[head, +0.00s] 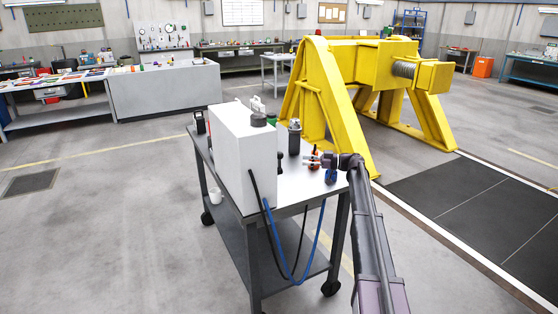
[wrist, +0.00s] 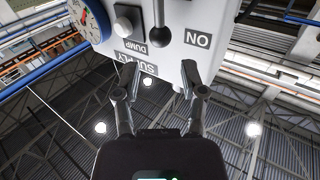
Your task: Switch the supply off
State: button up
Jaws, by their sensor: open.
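In the wrist view a pale control panel (wrist: 215,18) fills the top, with labels reading ON, SUPPLY and DUMP. A black lever with a ball end (wrist: 160,37) sticks out beside the ON label (wrist: 197,40). A white round knob (wrist: 127,20) and a dial gauge (wrist: 93,18) are to its left. My gripper (wrist: 160,72) is open and empty, its fingertips below the ball in the picture; I cannot tell the depth gap. In the head view my gripper (head: 309,160) is right of the white box (head: 243,160), whose panel face is hidden.
The box stands on a grey wheeled cart (head: 296,195) with a dark canister (head: 294,138) and small orange and blue items near my gripper. Black and blue hoses (head: 283,268) hang at the cart's front. A yellow steel frame (head: 330,85) stands behind. Floor left is clear.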

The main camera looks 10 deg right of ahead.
aim_at(279, 159)
jog(key=x, duration=1)
jog(key=shift+w+a, duration=0.1)
jog(key=shift+a, duration=0.3)
jog(key=shift+f, duration=0.1)
grip_shut()
jog(key=shift+a, duration=0.15)
